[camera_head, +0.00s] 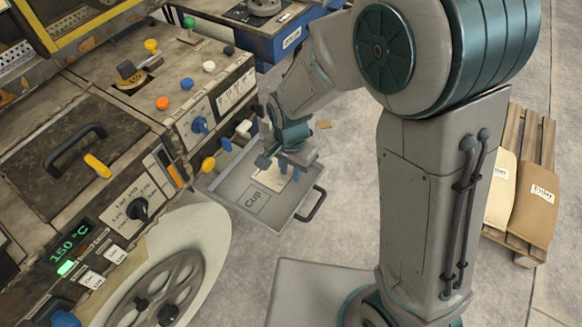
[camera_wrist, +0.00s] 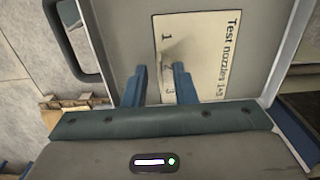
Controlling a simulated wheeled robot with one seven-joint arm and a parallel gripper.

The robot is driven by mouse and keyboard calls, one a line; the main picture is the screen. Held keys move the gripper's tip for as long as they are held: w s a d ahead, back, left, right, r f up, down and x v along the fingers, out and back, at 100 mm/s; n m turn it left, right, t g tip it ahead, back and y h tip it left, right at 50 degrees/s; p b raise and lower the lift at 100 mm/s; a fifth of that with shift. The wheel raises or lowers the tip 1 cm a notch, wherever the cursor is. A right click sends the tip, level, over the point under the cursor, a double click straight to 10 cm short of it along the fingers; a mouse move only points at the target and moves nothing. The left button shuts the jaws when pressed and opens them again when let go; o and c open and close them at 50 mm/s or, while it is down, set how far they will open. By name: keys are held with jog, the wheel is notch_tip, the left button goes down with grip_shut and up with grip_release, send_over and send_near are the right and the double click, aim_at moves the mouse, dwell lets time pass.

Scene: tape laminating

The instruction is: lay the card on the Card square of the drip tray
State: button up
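The card (camera_wrist: 205,40) is a pale cream sheet printed "Test nozzles 1+3" with the numbers 1, 2 and 3. It lies flat, as far as I can tell, in the grey drip tray (camera_wrist: 265,60). In the head view the card (camera_head: 270,178) shows behind the square marked "Cup" on the tray (camera_head: 287,207). The Card square's own marking is not visible. My gripper (camera_wrist: 160,78) is just above the card, its two blue fingers apart with nothing seen clamped between them. One finger is over the card, the other beside its edge. In the head view my gripper (camera_head: 280,161) partly covers the card.
The machine (camera_head: 120,150) with knobs and levers stands left of the tray. The tray's dark handle (camera_head: 311,204) is at its right side. A pallet (camera_head: 525,240) with paper sacks stands at the right. A blue workbench (camera_head: 270,40) is behind. The "Cup" square (camera_head: 256,201) is empty.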

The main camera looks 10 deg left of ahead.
notch_tip(320, 180, up, 12)
jog(key=shift+r+p, duration=0.2)
jog(key=shift+p, duration=0.25)
jog(key=s+d+r+n+t, duration=0.1)
jog(key=s+d+r+n, duration=0.1)
jog(key=d, duration=0.9)
jog(key=s+d+r+n+t, duration=0.1)
jog(key=s+d, duration=0.4)
jog(key=d, duration=0.6)
notch_tip(320, 180, up, 2)
jog(key=shift+s+d+n+t, duration=0.15)
jog(key=shift+d+n+t, duration=0.25)
jog(key=shift+n, duration=0.3)
grip_shut()
